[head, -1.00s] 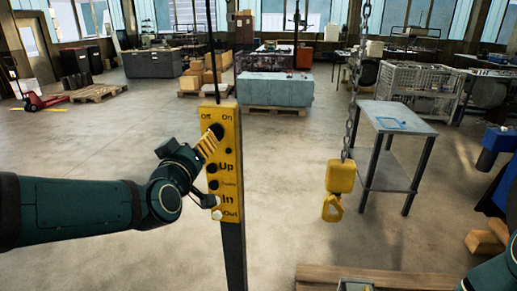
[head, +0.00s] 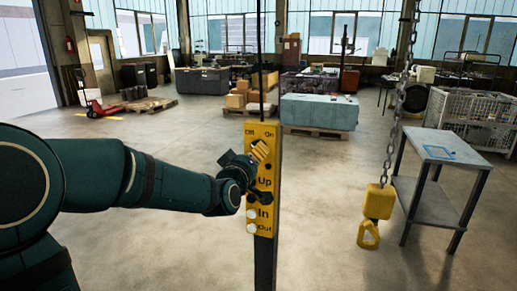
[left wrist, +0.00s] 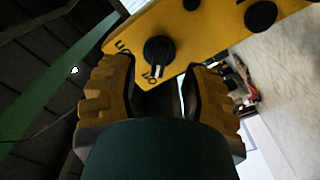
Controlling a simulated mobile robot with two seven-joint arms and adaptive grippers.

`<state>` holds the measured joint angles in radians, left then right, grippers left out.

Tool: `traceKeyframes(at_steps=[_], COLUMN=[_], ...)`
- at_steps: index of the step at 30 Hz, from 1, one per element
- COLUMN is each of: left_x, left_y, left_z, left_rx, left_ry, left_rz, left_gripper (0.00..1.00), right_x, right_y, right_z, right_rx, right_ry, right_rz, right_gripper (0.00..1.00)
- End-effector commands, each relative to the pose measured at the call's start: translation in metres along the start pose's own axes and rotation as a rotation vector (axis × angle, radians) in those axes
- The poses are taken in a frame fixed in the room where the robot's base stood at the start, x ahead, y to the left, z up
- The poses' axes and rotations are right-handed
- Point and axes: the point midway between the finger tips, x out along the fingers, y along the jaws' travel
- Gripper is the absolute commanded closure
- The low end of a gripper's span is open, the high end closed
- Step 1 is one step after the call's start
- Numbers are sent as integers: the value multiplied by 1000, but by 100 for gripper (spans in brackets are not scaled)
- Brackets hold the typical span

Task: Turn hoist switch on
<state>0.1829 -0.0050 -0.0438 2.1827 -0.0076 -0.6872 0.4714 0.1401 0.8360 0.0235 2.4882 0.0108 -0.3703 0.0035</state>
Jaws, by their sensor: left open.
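The yellow control box (head: 262,222) stands upright on a dark post, with Off and On labels at its top and several buttons below. My left gripper (head: 259,151) is at the upper face of the box, and its yellow fingers hide the switch knob in the head view. In the left wrist view, the round black hoist switch (left wrist: 158,49) shows just beyond the open left gripper (left wrist: 160,92), between the two finger directions. Its white mark points towards the lower label, which is only partly readable. I see a gap between fingers and knob. My right gripper is not in view.
A yellow hoist hook block (head: 377,202) hangs on a chain right of the box. A grey table (head: 440,150) stands further right. A blue-grey crate (head: 318,112) on a pallet is behind. The floor around the post is clear.

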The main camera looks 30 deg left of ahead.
Motion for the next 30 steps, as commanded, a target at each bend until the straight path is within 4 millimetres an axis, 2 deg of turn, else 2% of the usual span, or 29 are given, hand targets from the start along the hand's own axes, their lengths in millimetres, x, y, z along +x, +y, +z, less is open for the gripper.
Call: traceKeyframes(at_steps=[3, 9, 21, 22, 25, 26, 30], left_x=[21, 42, 48, 48, 48, 48, 48], left_y=[0, 0, 0, 0, 0, 0, 0], left_z=[0, 0, 0, 0, 0, 0, 0], left_rx=[0, 1, 1, 1, 0, 0, 0], left_ry=[-1, -1, 0, 0, 0, 0, 0], left_rz=[-2, -1, 0, 0, 0, 0, 0], left_gripper=[54, 54, 54, 58, 93, 100, 100], right_x=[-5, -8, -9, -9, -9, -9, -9], right_y=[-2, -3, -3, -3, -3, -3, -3], right_z=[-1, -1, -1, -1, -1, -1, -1], right_rx=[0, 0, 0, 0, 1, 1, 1], right_ry=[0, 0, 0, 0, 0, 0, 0], right_rz=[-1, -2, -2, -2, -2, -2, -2], right_gripper=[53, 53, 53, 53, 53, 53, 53])
